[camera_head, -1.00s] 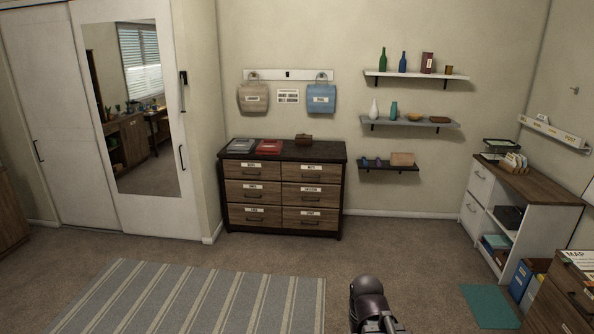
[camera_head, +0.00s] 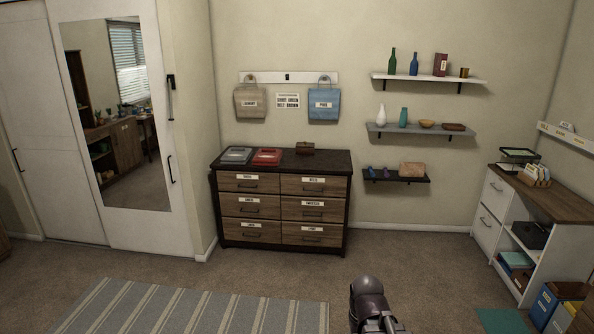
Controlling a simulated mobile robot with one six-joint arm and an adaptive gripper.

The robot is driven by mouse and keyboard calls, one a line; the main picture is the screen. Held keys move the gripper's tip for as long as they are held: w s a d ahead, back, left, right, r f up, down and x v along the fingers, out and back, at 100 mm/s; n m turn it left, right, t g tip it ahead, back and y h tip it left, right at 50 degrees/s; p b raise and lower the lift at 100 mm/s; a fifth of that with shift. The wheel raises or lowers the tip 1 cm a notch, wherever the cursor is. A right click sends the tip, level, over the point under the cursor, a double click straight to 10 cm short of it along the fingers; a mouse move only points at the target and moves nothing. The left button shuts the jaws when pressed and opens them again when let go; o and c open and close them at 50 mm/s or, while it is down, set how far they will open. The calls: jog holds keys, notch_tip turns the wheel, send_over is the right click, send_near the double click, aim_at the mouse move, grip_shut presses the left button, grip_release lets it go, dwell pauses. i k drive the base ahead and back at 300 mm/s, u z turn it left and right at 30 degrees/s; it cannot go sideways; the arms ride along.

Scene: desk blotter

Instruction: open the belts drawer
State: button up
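A dark-topped dresser (camera_head: 282,203) with wooden drawer fronts stands against the back wall, with two columns of three labelled drawers. The top right drawer (camera_head: 314,186) carries a white label that seems to read "BELTS", though the print is small. All the drawers look shut, each with a dark bar handle. Part of my arm shows at the bottom, well in front of the dresser. My gripper's fingers cannot be seen.
A striped rug (camera_head: 190,308) lies on the floor before the dresser. Open carpet (camera_head: 400,262) lies to the right. Wall shelves (camera_head: 428,78) hang right of the dresser. A white cabinet (camera_head: 510,222) stands at far right, a mirrored wardrobe (camera_head: 120,115) at left.

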aim_at(292, 183)
jog(key=z, duration=0.15)
jog(key=i, duration=1.55)
jog(key=z, duration=0.3)
jog(key=i, duration=1.8)
jog(key=z, duration=0.25)
